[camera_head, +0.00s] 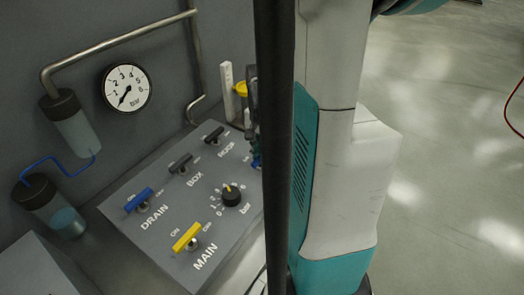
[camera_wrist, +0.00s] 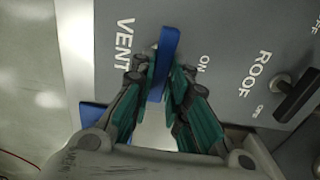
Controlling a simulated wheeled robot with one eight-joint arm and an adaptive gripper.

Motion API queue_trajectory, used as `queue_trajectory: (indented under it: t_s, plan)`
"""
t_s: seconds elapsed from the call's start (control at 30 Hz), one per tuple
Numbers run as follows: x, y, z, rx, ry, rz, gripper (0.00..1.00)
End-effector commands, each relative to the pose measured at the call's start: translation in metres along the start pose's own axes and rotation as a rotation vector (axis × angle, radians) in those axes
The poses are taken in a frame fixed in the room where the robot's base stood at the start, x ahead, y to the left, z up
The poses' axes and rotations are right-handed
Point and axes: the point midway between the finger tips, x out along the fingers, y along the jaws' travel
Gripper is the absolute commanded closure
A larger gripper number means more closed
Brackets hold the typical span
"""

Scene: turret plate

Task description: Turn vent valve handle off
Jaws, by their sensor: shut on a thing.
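The vent valve handle (camera_wrist: 168,45) is a blue bar beside the VENT lettering in the wrist view, with an ON mark to its right. My gripper (camera_wrist: 158,72) has its teal-padded fingers on both sides of the bar and is shut on it. The upper end of the bar sticks out past the fingertips; its pivot is hidden. In the head view a dark column of mine hides most of my gripper and the vent valve.
The grey plate (camera_head: 140,185) also carries the black roof handle (camera_head: 213,137), which shows close to the right of my gripper in the wrist view (camera_wrist: 298,95). Box handle (camera_head: 180,163), blue drain handle (camera_head: 138,200), yellow main handle (camera_head: 186,237) and black knob (camera_head: 231,195) stand further away.

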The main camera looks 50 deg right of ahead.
Motion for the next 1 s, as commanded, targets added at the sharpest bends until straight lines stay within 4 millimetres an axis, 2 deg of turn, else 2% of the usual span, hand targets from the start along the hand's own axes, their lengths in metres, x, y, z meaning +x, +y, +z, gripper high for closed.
queue_trajectory:
  t_s: [0.13, 0.17, 0.23, 0.67, 1.0]
  plan:
    - [0.000, 0.000, 0.000, 0.001, -0.001, 0.000, 1.00]
    - [0.000, 0.000, 0.000, 0.001, -0.001, 0.000, 0.80]
    - [0.000, 0.000, 0.000, 0.001, -0.001, 0.000, 0.65]
    - [-0.005, 0.000, 0.000, 0.000, 0.000, 0.000, 0.65]
    - [-0.051, 0.000, 0.000, 0.000, 0.000, 0.000, 0.65]
